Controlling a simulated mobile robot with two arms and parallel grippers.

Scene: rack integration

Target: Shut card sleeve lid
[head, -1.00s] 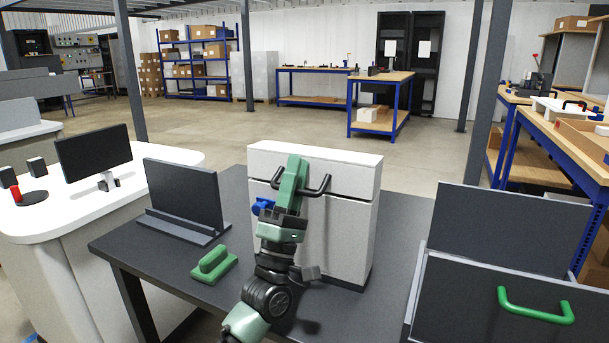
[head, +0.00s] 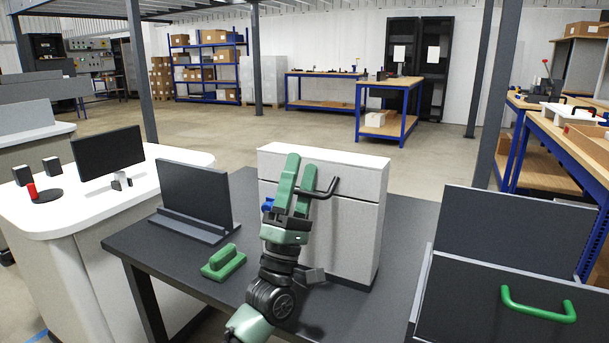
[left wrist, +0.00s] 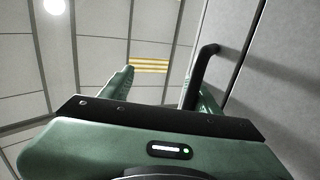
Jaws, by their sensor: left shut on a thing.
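A white cabinet (head: 345,235) stands on the dark table, with a seam between its upper front panel (head: 362,185) and lower front. The upper panel looks flush; I take it as the lid, though no label shows. A black bar handle (head: 328,190) sticks out from it. My left gripper (head: 300,163) is at this handle, its green fingers pointing up. In the left wrist view, a gap shows between the fingers, and the handle (left wrist: 201,68) lies by the right one. The exact contact is partly hidden. My right gripper is not in view.
A green-handled block (head: 223,262) and a dark upright panel on a base (head: 195,200) stand left on the table (head: 150,248). At the right is a dark bin (head: 470,290) with a green handle (head: 538,308). A monitor (head: 107,150) stands on the white counter.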

